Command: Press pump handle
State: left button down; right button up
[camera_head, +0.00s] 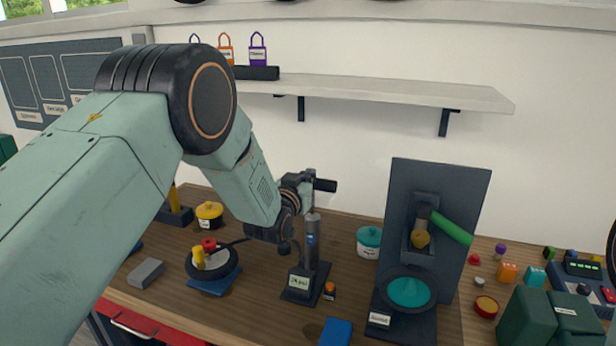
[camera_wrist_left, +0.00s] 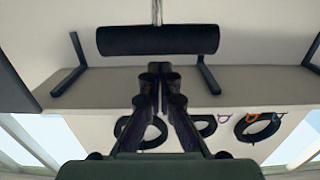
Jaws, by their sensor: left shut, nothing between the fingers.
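The pump (camera_head: 311,240) stands upright on a dark base on the wooden bench, with a label reading "Pump" or similar on its front. Its black handle (camera_head: 325,185) is a crossbar at the top of the rod. In the left wrist view the handle (camera_wrist_left: 158,40) lies across the top of the picture, with its silver rod at the upper edge. My left gripper (camera_head: 308,177) is at the handle in the head view and partly hides it. In the wrist view its fingertips (camera_wrist_left: 159,68) are shut, empty and close to the bar's middle. I cannot tell whether they touch it.
A tyre (camera_head: 230,268) on a blue mat lies left of the pump. A dark upright stand (camera_head: 447,205) with a green lever and teal funnel is to the right. A shelf (camera_head: 400,90) hangs on the wall above.

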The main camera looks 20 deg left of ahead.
pick_arm(q)
notch_tip(320, 180, down, 9)
jog(key=b, duration=0.6)
jog(key=shift+r, duration=0.15)
